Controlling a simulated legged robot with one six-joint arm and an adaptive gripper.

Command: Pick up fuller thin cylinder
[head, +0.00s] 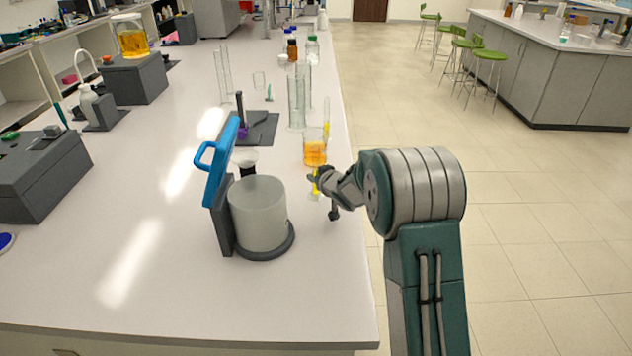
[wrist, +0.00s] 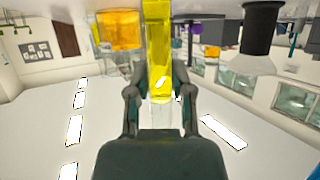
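A thin clear cylinder with yellow liquid (head: 315,186) stands near the bench's right edge, partly hidden by my gripper. In the wrist view the yellow cylinder (wrist: 158,50) fills the space between my two fingers. A second thin cylinder (head: 326,117) stands farther back, with yellow visible only in its lower part. My gripper (head: 322,190) is at the nearer cylinder; in the wrist view my gripper (wrist: 159,80) has one finger on each side of it, with what looks like a small gap. I see no clear contact.
A beaker of orange liquid (head: 315,150) stands just behind the nearer cylinder; the beaker is also close to my fingers in the wrist view (wrist: 119,32). Clear cylinders (head: 296,100) stand behind. The front bench is clear.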

